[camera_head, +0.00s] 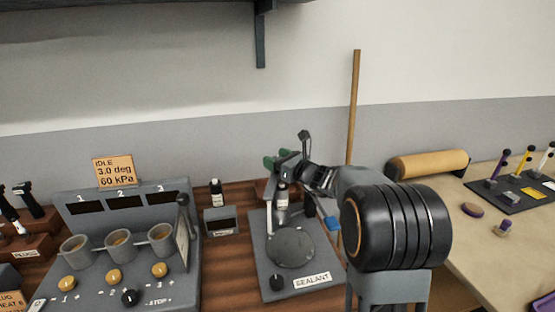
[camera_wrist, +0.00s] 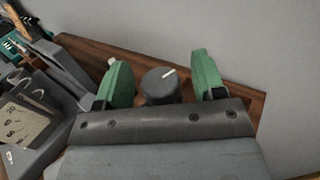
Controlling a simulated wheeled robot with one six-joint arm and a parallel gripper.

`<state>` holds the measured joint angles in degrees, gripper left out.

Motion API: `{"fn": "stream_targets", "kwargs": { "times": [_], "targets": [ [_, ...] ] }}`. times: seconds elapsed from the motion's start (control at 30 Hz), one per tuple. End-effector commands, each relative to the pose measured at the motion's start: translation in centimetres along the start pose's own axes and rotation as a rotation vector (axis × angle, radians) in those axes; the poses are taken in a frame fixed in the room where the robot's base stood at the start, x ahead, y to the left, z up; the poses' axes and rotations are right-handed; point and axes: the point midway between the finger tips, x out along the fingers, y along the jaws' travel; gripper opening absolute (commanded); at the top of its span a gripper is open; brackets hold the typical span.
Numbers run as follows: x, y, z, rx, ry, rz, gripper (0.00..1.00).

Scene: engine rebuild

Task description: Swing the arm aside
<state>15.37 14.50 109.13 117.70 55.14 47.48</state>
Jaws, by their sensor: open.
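My arm (camera_head: 350,185) reaches over the back of the sealant station (camera_head: 274,295), with my gripper (camera_head: 280,160) above its rear. In the wrist view my gripper (camera_wrist: 163,78) shows two green fingers standing wide apart. A dark round knob (camera_wrist: 160,88) with a white pointer line lies between them in that view, with a gap on both sides. I cannot tell how far below the fingertips it is. The sealant station carries a round grey plate (camera_head: 290,248) and a small bottle (camera_head: 282,197). My arm hides part of the station's right rear.
A grey console (camera_head: 75,290) with three cups and yellow knobs stands left. A wooden pole (camera_head: 353,105) leans at the wall. A tan roll (camera_head: 428,164) and a dark tool mat (camera_head: 520,197) lie right.

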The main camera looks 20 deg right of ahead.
Motion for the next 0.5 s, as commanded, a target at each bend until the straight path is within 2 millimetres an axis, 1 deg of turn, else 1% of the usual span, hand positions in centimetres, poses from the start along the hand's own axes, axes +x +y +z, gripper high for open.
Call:
{"fn": "stream_targets", "kwargs": {
  "times": [0.17,0.27,0.37,0.5],
  "targets": [
    [-0.4,0.0,-0.1,0.0,0.001,0.0,0.63],
    [-1.5,-0.1,-0.1,-0.002,0.0,-0.002,0.63],
    [-3.3,-0.1,-0.1,-0.001,0.0,-0.004,0.63],
    [-6.3,-0.1,-0.1,-0.002,-0.001,-0.005,0.63]
  ]
}}
